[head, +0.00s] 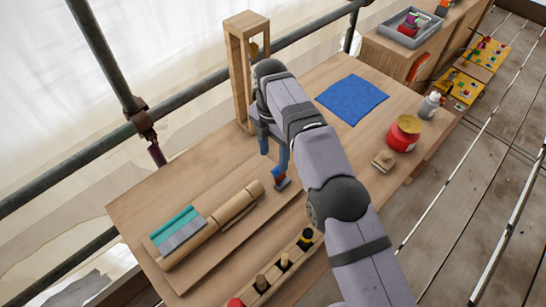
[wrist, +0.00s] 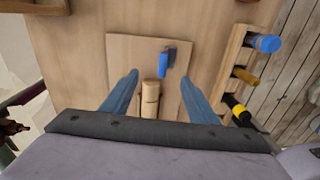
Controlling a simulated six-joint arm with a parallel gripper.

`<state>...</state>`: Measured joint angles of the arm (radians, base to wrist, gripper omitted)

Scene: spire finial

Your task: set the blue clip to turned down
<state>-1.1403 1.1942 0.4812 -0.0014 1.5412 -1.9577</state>
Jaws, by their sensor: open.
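The blue clip (wrist: 163,65) shows in the wrist view as a short blue bar beside a dark grey block, near the far end of a wooden board (wrist: 120,55). It lies just beyond the end of a wooden rod (wrist: 150,98). In the head view the clip (head: 279,175) shows blue with a red patch and looks tilted. I cannot tell for sure which way it is turned. My gripper (wrist: 160,73) is open and empty, its fingers either side of the clip in the wrist view. In the head view my gripper (head: 273,160) is close above the clip.
A peg rack (head: 270,277) runs along the front of the bench. A wooden frame (head: 236,75) stands at the back. A blue cloth (head: 352,99), a red pot (head: 403,134) and a grey bottle (head: 430,105) are to the right. Teal and grey pieces (head: 178,230) lie left.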

